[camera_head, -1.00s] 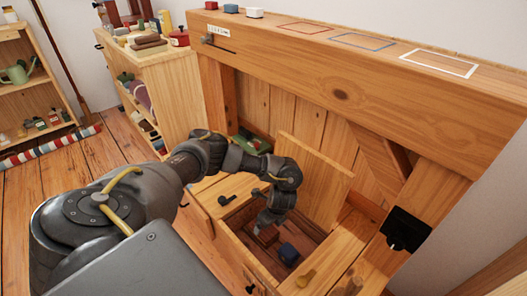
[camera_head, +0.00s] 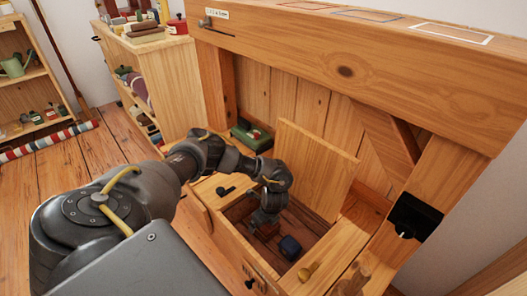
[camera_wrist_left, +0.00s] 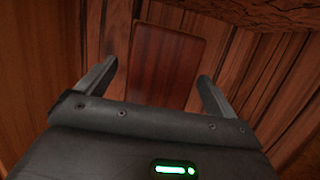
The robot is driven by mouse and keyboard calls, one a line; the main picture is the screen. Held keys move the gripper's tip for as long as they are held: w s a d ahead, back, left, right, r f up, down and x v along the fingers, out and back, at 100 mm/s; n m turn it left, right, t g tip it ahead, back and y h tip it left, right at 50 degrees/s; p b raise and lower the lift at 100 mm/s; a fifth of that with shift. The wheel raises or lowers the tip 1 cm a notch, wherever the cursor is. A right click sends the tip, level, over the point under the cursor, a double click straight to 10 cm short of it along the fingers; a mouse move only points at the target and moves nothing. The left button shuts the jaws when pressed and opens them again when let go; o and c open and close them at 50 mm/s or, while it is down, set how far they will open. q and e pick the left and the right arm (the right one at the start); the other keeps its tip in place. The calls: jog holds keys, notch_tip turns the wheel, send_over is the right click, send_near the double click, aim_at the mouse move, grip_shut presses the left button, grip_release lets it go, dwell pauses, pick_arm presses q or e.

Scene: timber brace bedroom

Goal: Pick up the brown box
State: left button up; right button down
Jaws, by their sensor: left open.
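The brown box (camera_wrist_left: 165,65) lies on the plank floor of an open wooden compartment. In the left wrist view it is a flat reddish-brown block between the finger lines. In the head view only a small part of the brown box (camera_head: 268,231) shows beside my gripper. My left gripper (camera_head: 262,221) reaches down into the compartment. In the left wrist view its two fingers (camera_wrist_left: 157,74) are apart, one on each side of the box, with gaps and no visible contact. My right gripper is not in view.
A raised wooden lid (camera_head: 312,170) stands behind the compartment (camera_head: 237,237), whose walls surround my gripper. A green item (camera_head: 251,136) sits behind. A wooden beam (camera_head: 345,72) spans above.

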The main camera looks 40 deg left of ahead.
pick_arm(q)
jog(key=shift+x, duration=1.05)
jog(key=shift+f, duration=0.25)
jog(key=shift+c, duration=0.3)
jog(key=shift+w, duration=0.1)
jog(key=c, duration=1.3)
